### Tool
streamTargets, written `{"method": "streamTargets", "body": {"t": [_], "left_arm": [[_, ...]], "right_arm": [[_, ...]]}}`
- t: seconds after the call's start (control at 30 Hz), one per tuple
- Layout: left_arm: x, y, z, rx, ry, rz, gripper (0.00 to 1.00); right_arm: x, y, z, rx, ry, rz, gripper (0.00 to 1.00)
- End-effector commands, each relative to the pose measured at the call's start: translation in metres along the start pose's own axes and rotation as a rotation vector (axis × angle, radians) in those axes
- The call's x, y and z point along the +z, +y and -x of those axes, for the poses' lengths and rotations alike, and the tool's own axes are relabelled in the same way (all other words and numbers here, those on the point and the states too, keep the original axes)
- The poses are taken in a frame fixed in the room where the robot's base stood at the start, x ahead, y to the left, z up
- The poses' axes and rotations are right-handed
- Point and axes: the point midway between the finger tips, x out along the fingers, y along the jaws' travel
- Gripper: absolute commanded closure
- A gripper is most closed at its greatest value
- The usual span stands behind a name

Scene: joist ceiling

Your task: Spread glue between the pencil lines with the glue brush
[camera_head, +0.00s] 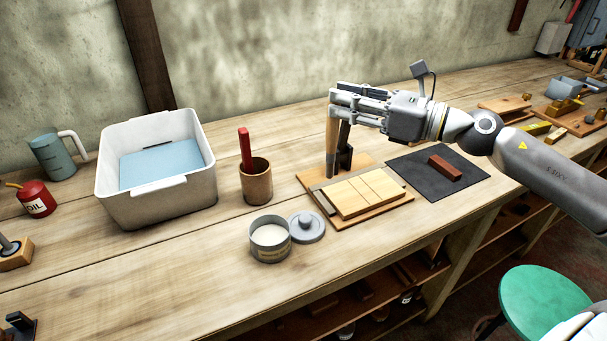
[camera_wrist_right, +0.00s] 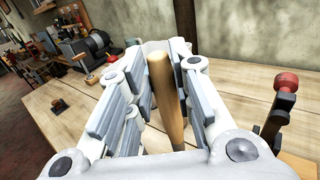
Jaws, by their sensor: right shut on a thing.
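My right gripper (camera_head: 336,106) is above the back left of the wooden base board (camera_head: 318,208). It is shut on the wooden handle of the glue brush (camera_head: 331,135), which points down and also shows between the fingers in the right wrist view (camera_wrist_right: 166,98). The brush's lower end is near the board's back edge; whether it touches is unclear. A pale wood panel (camera_head: 370,192) with thin dark lines across it lies on the board, in front of the gripper. An open glue tin (camera_head: 270,252) with whitish contents stands to the front left. My left gripper is not in view.
A grey lid (camera_head: 306,228) lies beside the tin. A wooden cup (camera_head: 256,185) holds a red-handled tool. A dark clamp-like part (camera_head: 345,158) stands by the brush. A black mat (camera_head: 420,178) with a brown block (camera_head: 445,168) lies right. A white tub (camera_head: 155,200) stands left.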

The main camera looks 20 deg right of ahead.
Motion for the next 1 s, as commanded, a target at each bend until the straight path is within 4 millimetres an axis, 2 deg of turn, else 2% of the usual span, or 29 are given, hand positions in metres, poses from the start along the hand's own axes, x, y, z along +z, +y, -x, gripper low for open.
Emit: {"method": "streamTargets", "body": {"t": [0.47, 0.57, 0.73, 1.0], "left_arm": [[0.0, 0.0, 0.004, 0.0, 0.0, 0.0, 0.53], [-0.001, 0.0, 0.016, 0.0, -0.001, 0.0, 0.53], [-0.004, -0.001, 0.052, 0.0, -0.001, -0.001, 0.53], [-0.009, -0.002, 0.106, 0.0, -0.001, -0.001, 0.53]], "right_arm": [[0.0, 0.0, 0.0, -0.001, -0.001, -0.007, 1.0], [-0.002, 0.0, -0.001, -0.007, -0.006, -0.032, 1.0], [-0.015, 0.007, -0.009, -0.018, -0.019, -0.123, 1.0], [-0.043, 0.049, -0.033, -0.015, -0.034, -0.275, 1.0]]}}
